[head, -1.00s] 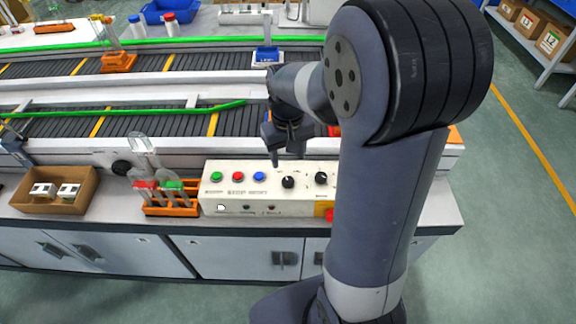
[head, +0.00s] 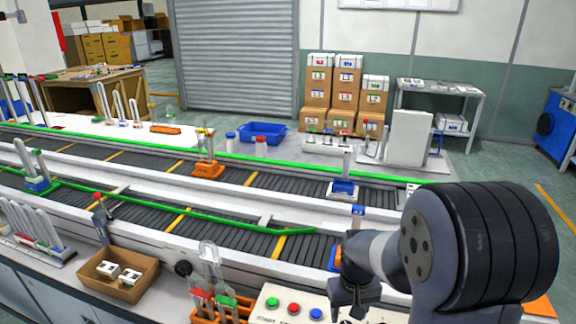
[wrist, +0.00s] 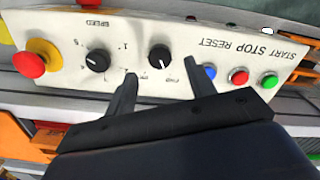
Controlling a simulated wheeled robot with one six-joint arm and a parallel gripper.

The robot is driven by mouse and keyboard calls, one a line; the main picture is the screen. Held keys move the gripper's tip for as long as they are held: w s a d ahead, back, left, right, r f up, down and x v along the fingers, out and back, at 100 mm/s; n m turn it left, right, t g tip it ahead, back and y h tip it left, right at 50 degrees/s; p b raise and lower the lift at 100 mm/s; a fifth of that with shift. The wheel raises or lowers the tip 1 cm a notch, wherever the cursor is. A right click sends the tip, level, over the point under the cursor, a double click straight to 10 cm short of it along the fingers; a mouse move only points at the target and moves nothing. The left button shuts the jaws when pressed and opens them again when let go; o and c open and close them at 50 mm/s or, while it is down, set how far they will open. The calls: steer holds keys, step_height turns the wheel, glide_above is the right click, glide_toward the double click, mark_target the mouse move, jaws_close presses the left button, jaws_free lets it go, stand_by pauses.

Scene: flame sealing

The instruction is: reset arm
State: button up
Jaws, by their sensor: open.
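My arm reaches in from the lower right of the head view, with my gripper (head: 352,302) low near the control panel. In the wrist view my gripper (wrist: 160,88) has its two fingers apart, with nothing between them, over the control panel (wrist: 136,75). The panel's black knob (wrist: 159,57) shows just past the fingertips; I cannot tell whether they touch. The other black knob, the red mushroom button, and the blue, red and green buttons also show. In the head view, part of the panel (head: 266,317) is cut off by the bottom edge.
Conveyor belts (head: 235,201) with green rails run behind the panel. An orange rack (head: 206,318) of tubes and a cardboard box (head: 104,285) stand left of it. A blue tray (head: 262,134) and stacked cartons (head: 316,95) are at the back.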

mark_target(347, 322)
step_height(347, 322, down, 5)
steer(key=shift+r, duration=0.3)
stand_by(0.4)
